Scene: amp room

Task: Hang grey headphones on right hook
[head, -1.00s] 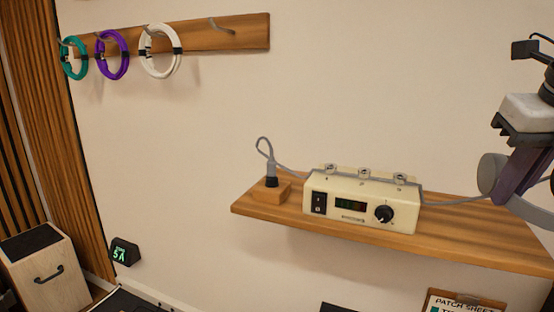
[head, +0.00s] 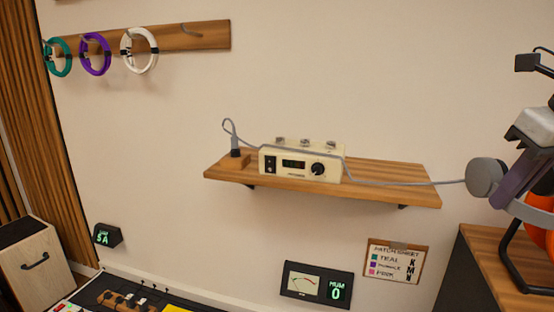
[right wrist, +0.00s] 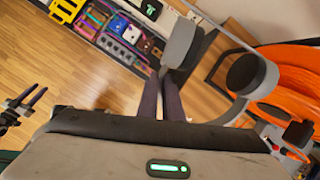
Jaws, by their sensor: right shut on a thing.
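The grey headphones (head: 487,177) hang in my right gripper (head: 522,178) at the right side of the head view. In the right wrist view, the purple fingers run down to the headphones, whose dark-padded ear cup (right wrist: 245,74) shows at the right. The exact grip is partly hidden.
Teal (head: 58,58), purple (head: 95,54) and white (head: 139,51) cable coils hang left on the rail. The amplifier stands on a wall shelf (head: 395,180). An orange reel (head: 538,210) is close behind my right gripper. The wall between rail and shelf is clear.

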